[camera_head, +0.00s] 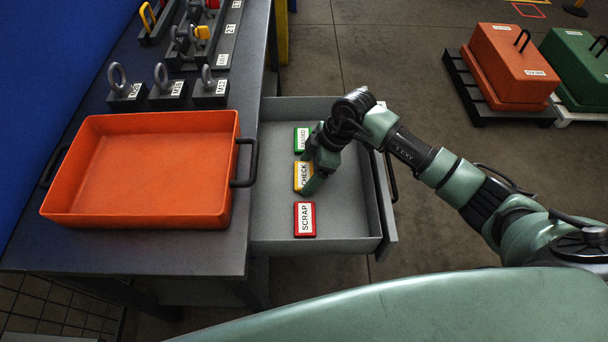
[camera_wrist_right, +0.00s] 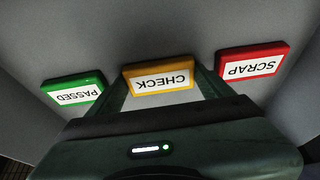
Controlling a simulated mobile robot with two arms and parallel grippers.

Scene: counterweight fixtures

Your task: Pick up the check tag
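The check tag is a yellow block with a white CHECK label (camera_head: 302,177). It lies on the floor of the open grey drawer, between the green PASSED tag (camera_head: 301,138) and the red SCRAP tag (camera_head: 305,219). My right gripper (camera_head: 316,176) is down in the drawer at the check tag and hides part of it in the head view. In the right wrist view, its two fingers stand apart, one at each end of the check tag (camera_wrist_right: 160,75). I cannot tell whether they touch it. My left gripper is out of view.
The drawer's (camera_head: 345,215) walls surround the tags. An orange tray (camera_head: 150,180) sits on the bench to the left. Weights with ring tops (camera_head: 165,90) stand behind it.

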